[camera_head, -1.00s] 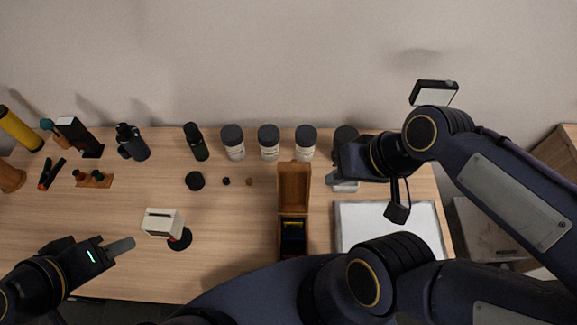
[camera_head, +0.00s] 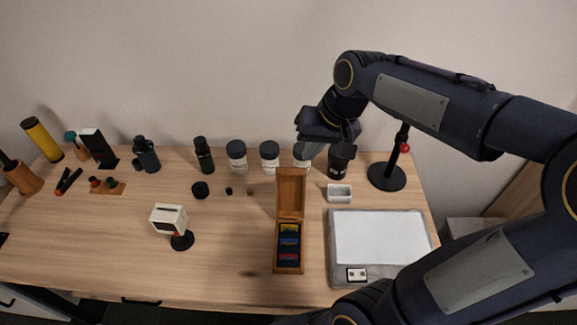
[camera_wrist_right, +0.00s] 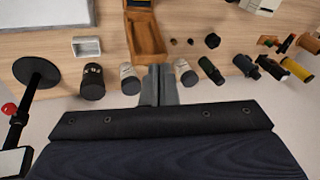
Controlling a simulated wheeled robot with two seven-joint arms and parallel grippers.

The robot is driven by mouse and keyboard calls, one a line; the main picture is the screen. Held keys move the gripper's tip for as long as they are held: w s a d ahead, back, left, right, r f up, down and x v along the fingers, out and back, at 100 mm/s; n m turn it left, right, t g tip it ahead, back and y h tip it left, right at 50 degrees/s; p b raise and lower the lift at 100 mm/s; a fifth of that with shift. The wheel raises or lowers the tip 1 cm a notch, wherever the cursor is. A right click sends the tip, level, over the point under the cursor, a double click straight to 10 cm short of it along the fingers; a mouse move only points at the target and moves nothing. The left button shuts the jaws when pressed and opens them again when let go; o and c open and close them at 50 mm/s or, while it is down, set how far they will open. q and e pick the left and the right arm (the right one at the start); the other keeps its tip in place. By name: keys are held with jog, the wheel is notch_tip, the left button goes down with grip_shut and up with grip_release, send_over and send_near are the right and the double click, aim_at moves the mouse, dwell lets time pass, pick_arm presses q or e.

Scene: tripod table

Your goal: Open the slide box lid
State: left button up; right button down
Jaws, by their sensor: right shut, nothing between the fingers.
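The wooden slide box (camera_head: 277,250) stands mid-table, with coloured slides (camera_head: 289,243) inside. Its lid (camera_head: 291,193) is open, swung back to the far side, so the slides are uncovered. In the right wrist view the lid (camera_wrist_right: 148,36) shows at the top, just beyond the fingers. My right gripper (camera_head: 308,150) is shut and empty, above and behind the lid near the white-labelled bottles. Its closed fingers also show in the right wrist view (camera_wrist_right: 159,85). Whether they touch the lid is hard to tell. My left gripper is not in view.
Dark-capped bottles (camera_head: 237,156) and a black container (camera_head: 340,161) stand behind the box. A small white tray (camera_head: 339,194), a flat grey-white panel (camera_head: 380,238) and a black stand (camera_head: 386,177) lie right. A cream device (camera_head: 169,219) stands left. Table between it and the box is clear.

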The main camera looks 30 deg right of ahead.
jog(key=w+d+f+m+g+h+b, duration=0.1)
jog(key=w+d+f, duration=0.3)
jog(key=w, duration=0.5)
jog(key=w+d+f+m+g+h+b, duration=0.1)
jog(key=w+d+f+m+g+h, duration=0.1)
jog(key=w+f, duration=0.5)
notch_tip(320, 180, down, 8)
jog(key=s+a+p, duration=0.1)
jog(key=a+p, duration=0.1)
jog(key=p, duration=0.1)
jog(key=shift+s, duration=0.1)
